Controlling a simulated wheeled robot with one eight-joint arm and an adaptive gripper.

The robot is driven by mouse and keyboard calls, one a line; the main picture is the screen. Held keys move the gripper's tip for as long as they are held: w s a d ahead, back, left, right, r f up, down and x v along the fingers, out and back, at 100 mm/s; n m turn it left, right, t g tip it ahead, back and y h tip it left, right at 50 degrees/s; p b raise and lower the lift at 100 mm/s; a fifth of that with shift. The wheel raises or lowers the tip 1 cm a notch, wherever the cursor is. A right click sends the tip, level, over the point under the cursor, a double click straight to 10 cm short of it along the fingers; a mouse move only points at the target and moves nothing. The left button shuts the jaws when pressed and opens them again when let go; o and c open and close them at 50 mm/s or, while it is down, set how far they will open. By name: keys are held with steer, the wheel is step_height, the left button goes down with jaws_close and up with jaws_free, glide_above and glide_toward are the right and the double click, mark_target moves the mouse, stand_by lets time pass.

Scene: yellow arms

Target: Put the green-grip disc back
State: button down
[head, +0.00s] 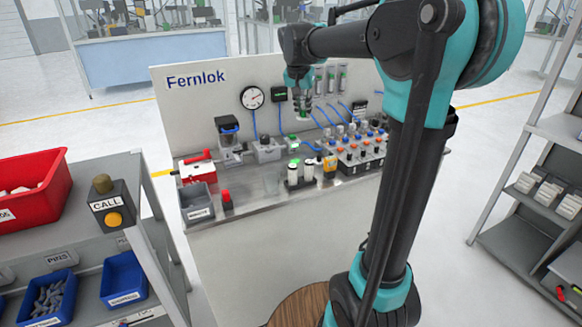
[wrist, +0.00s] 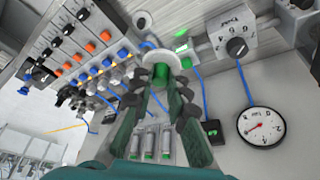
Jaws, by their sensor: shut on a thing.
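The green-grip disc is a pale disc with a green grip. In the wrist view its green grip (wrist: 161,72) sits between my fingertips, with the white disc (wrist: 158,58) just beyond. My gripper (wrist: 162,82) is shut on the grip. In the head view my gripper (head: 301,106) is in front of the upright panel, above the bench, with the disc (head: 302,117) small and pale below the fingertips. The disc looks clear of the bench top. No seat for it can be made out.
The Fernlok panel (head: 200,110) carries a round gauge (head: 252,97), a dark display (head: 279,94) and hanging cylinders (head: 330,80). On the bench (head: 262,203) stand a valve block with orange knobs (head: 350,152), white bottles (head: 309,172) and a red box (head: 195,166). Blue hoses run behind.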

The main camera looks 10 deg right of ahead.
step_height(320, 180, down, 19)
steer(key=shift+f, duration=0.1)
stand_by(0.4)
steer(key=shift+f, duration=0.1)
steer(key=c, duration=1.5)
jaws_free()
steer(key=v, duration=1.2)
steer(key=shift+r, duration=0.2)
